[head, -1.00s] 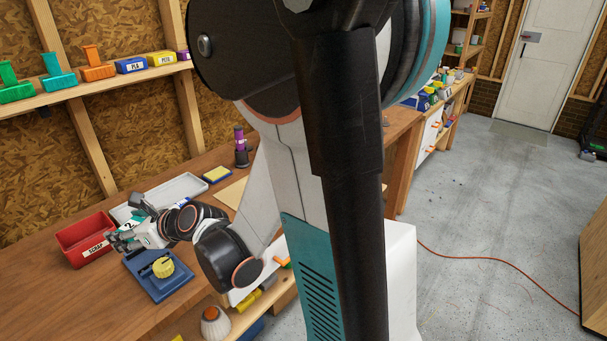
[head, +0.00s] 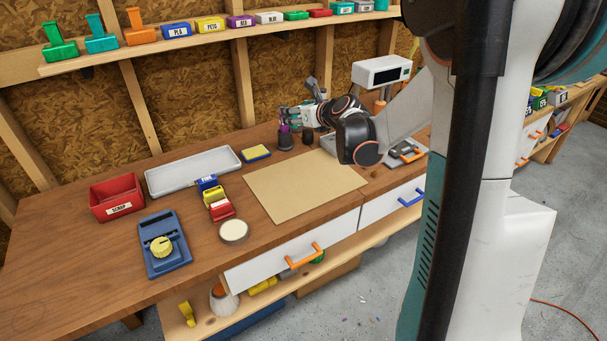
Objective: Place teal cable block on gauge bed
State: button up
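A teal block with an upright post (head: 101,40) stands on the wall shelf, between a green one and an orange one; I cannot tell if it is the cable block. A blue device with a yellow knob (head: 165,246) lies at the bench's front left; it may be the gauge, and its bed is not clearly marked. My gripper (head: 286,115) is over the back of the bench, beside a dark stand with a purple top (head: 285,138). Its fingers are small and overlap the stand's top, so I cannot tell their opening or whether they hold anything.
A red scrap bin (head: 117,198), a white tray (head: 193,171), a yellow pad (head: 256,153), several small labelled blocks (head: 214,200) and a round pale disc (head: 233,231) lie on the bench. A tan mat (head: 304,185) is bare. A white display unit (head: 382,73) stands behind my arm.

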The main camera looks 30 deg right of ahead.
aim_at(299, 174)
notch_tip(299, 174, down, 19)
jog(key=b, duration=0.6)
jog(key=shift+f+b, duration=0.2)
jog(key=shift+b, duration=0.2)
jog(key=shift+f, duration=0.1)
jog(key=o, duration=1.1)
